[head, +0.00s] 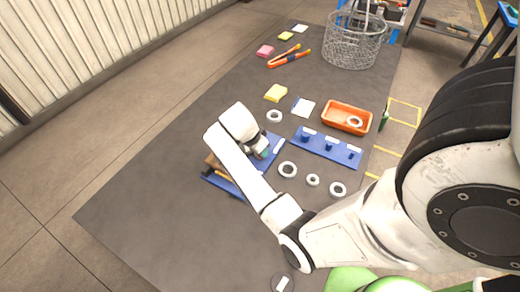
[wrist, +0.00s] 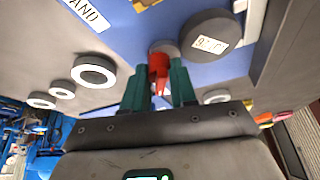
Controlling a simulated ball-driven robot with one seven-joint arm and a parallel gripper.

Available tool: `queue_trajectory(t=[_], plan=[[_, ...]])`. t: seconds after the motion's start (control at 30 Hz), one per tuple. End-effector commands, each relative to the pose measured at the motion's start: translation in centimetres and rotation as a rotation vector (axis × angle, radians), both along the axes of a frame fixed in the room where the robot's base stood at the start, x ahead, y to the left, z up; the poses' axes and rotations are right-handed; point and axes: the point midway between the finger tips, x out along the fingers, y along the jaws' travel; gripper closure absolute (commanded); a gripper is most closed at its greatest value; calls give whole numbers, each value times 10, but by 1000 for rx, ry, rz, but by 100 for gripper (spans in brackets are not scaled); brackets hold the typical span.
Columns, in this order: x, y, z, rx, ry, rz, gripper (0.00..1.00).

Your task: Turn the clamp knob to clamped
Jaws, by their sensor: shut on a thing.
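My gripper (wrist: 159,75) has its two teal fingers closed around a narrow red part (wrist: 158,66), which appears to be the clamp knob, in the wrist view. The red part stands in front of a small grey round piece on a blue plate (wrist: 205,73). A larger dark grey disc (wrist: 210,35) with a white label sits beside it; the label is not fully legible. In the head view my gripper (head: 262,154) is low over the left blue board (head: 222,184), and my arm hides the knob. The knob's clamped mark cannot be made out.
A blue peg board (head: 339,153) stands to the right, with several pale rings (head: 287,169) around it. An orange tray (head: 335,109) holds a ring. A wire basket (head: 352,45), orange tongs (head: 289,59) and coloured pads lie farther back. The dark mat is clear at front left.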

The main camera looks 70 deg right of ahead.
Motion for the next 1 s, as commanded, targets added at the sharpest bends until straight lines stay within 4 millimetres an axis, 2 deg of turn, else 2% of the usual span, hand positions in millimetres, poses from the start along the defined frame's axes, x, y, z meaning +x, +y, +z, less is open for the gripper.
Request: queue_trajectory(t=[0.4,0.43,0.6,0.7,1.0], plan=[[1,0,0,-1,-2,-6,100],[1,0,0,-1,-2,-6,71],[1,0,0,-1,-2,-6,55],[1,0,0,-1,-2,-6,48],[1,0,0,-2,-4,14,48]])
